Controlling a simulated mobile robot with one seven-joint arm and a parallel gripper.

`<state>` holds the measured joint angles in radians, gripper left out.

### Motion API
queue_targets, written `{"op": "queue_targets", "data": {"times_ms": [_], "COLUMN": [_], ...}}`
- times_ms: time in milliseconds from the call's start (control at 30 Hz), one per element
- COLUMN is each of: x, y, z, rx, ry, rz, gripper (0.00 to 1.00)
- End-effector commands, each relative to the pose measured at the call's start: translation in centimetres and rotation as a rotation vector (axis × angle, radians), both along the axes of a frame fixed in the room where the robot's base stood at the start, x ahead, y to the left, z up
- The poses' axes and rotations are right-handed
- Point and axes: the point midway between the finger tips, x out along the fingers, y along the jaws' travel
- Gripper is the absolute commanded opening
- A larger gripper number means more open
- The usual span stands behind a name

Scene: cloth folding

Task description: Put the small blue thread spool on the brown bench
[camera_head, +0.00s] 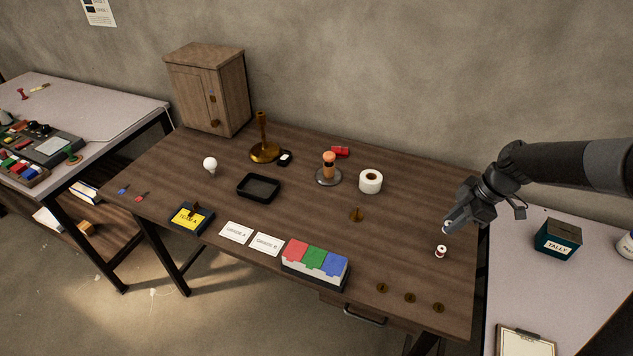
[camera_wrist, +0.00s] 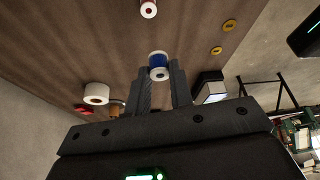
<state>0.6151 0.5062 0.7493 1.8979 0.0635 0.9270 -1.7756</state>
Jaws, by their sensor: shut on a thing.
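The small blue thread spool (camera_wrist: 158,60), with white ends, sits between the fingertips of my gripper (camera_wrist: 160,77) in the wrist view. My gripper is shut on it. In the head view my gripper (camera_head: 448,228) is over the right end of the brown bench (camera_head: 415,200), and the spool is mostly hidden there, with only a small pale bit at the fingertips. I cannot tell whether the spool touches the bench top. A red thread spool (camera_head: 440,251) stands on the bench just in front of the gripper; it also shows in the wrist view (camera_wrist: 148,9).
Several brass discs (camera_head: 410,297) line the front right edge. A red, green and blue box (camera_head: 315,265) is at the front. Bare wood surrounds the red spool.

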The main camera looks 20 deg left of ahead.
Motion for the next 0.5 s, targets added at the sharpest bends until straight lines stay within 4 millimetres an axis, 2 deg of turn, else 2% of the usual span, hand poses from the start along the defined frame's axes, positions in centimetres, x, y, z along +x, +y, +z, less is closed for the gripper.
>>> {"op": "queue_targets", "data": {"times_ms": [100, 300, 367, 500], "x": [-1.3, -1.8, -1.7, -1.3], "y": [1.2, 1.8, 2.3, 4.6], "z": [0.5, 0.6, 0.3, -1.2], "rx": [0.000, 0.000, 0.001, 0.002], "ry": [0.001, 0.000, 0.000, 0.002], "rz": [0.108, 0.155, 0.155, 0.156], "gripper": [0.00, 0.00, 0.00, 0.00]}}
